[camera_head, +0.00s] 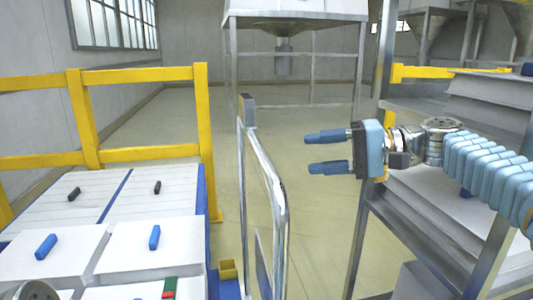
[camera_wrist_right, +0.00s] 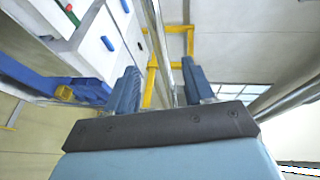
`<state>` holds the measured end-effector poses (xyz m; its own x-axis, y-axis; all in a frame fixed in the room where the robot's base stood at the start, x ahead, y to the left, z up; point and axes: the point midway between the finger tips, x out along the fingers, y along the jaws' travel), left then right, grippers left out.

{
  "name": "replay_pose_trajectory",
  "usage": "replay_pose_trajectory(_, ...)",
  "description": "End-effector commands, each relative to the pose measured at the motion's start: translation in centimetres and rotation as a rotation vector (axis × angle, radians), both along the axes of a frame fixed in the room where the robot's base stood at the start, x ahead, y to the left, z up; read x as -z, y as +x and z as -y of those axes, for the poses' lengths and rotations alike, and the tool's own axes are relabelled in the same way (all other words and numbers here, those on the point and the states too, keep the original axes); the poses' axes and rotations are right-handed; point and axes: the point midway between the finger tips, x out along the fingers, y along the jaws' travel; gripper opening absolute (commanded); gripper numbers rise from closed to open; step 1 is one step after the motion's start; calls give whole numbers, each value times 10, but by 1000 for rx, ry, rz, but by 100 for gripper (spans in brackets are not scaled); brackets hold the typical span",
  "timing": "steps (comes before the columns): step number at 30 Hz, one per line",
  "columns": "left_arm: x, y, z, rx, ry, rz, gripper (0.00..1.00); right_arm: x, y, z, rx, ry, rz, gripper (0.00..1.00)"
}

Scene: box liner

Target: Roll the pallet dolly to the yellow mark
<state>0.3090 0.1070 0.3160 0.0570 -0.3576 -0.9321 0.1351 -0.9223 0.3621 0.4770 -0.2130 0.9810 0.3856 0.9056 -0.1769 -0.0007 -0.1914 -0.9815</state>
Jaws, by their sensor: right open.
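A chrome push handle (camera_head: 282,210), apparently the pallet dolly's, stands upright in the middle of the head view; the dolly's deck cannot be clearly made out. My right gripper (camera_head: 312,153) is open and empty, to the right of the handle, with its fingers pointing left at it. In the head view a gap shows between the fingertips and the bar. In the right wrist view a chrome bar (camera_wrist_right: 160,50) runs between the two blue fingers (camera_wrist_right: 160,88), beyond their tips. My left gripper is not in view.
Yellow railings (camera_head: 145,152) and white boxes with blue handles (camera_head: 150,245) stand at left. A metal rack (camera_head: 365,230) stands at right. A hopper frame (camera_head: 300,55) is at the back. Open floor (camera_head: 180,125) lies beyond.

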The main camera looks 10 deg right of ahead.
Motion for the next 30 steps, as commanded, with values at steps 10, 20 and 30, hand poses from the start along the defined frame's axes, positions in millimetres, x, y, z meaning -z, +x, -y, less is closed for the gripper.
replay_pose_trajectory(10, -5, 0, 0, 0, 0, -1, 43, 14, 27, -66, -5, -2, -3, 53)
replay_pose_trajectory(20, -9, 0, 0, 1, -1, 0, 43, 24, 48, -114, -2, -3, -2, 53)
replay_pose_trajectory(30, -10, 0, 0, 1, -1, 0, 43, 25, 51, -119, 1, -3, 0, 53)
